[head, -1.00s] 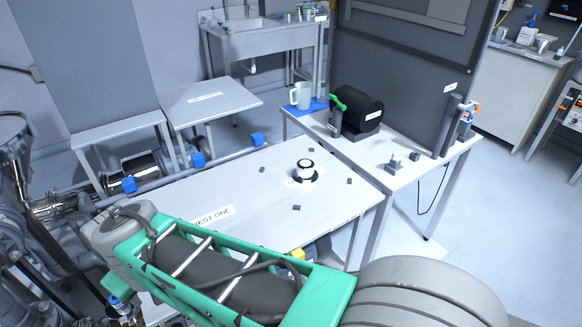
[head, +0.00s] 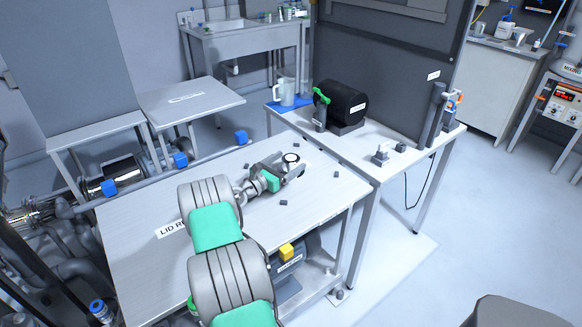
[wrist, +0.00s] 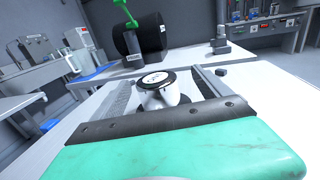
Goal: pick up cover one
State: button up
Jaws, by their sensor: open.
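Cover one appears to be the white knob with a black-ringed round top (head: 291,158) standing upright on the grey lid rest table (head: 130,218) in the head view. It also shows in the wrist view, where its white body (wrist: 152,97) stands between the two fingers. My gripper (head: 284,168) is open and low over the table, its fingers reaching to either side of the knob. In the wrist view my gripper (wrist: 160,80) has a visible gap on the right of the knob. Its base is partly hidden by my gripper, so contact cannot be told.
Small dark blocks (head: 283,202) lie around the cover on the table. Behind stands a second table with a black drum (head: 342,102), a green-handled part (head: 320,98) and a clear jug (head: 284,92). Blue blocks (head: 180,160) line the pipe at the table's far-left edge.

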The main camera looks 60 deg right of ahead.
aim_at(296, 155)
jog(key=x, duration=0.5)
jog(key=shift+w+d+r+p, duration=0.1)
jog(key=shift+w+d+p, duration=0.05)
jog(key=shift+d+p, duration=0.2)
jog(key=shift+c, duration=0.2)
jog(key=c, duration=1.7)
jog(key=shift+c, duration=0.2)
jog(key=shift+r, duration=0.15)
